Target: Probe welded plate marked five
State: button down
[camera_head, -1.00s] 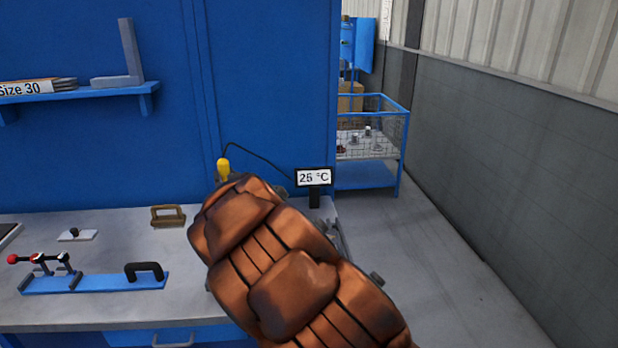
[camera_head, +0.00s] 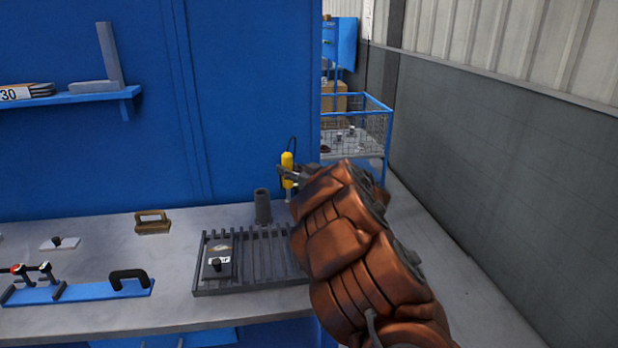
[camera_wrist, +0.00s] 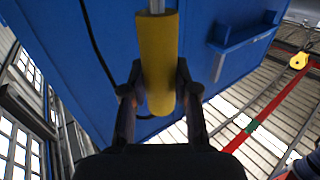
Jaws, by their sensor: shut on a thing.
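My gripper (camera_head: 287,174) is shut on the yellow probe handle (camera_head: 288,160), which stands roughly upright above the back right of the bench. In the wrist view the yellow handle (camera_wrist: 158,65) sits between both fingers, with a metal stem (camera_wrist: 156,6) at its upper end. A small plate (camera_head: 226,247) with a black knob lies on the left part of a slatted grey rack (camera_head: 197,291). Its marking is partly hidden and too small to read. My arm covers the rack's right end. The temperature display is not visible now.
A dark upright cylinder (camera_head: 263,207) stands behind the rack. A brown handled block (camera_head: 152,222), a small knobbed plate (camera_head: 60,243) and a blue clamp fixture (camera_head: 85,291) lie left on the bench (camera_head: 120,320). A wire cage cart (camera_head: 355,128) stands beyond the bench's right end.

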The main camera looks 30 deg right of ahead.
jog(key=s+d+f+b, duration=0.2)
jog(key=f, duration=0.2)
jog(key=s+d+f+y+b, duration=0.1)
jog(key=s+d+f+b, duration=0.1)
jog(key=f+b, duration=0.1)
jog(key=shift+d+f+n+b, duration=0.15)
jog(key=shift+f+n+b, duration=0.15)
jog(key=shift+f, duration=0.5)
jog(key=shift+f, duration=0.8)
dwell(1.8)
jog(key=shift+r, duration=0.1)
notch_tip(320, 180, up, 7)
jog(key=p, duration=0.5)
jog(key=shift+p, duration=0.3)
dwell(1.0)
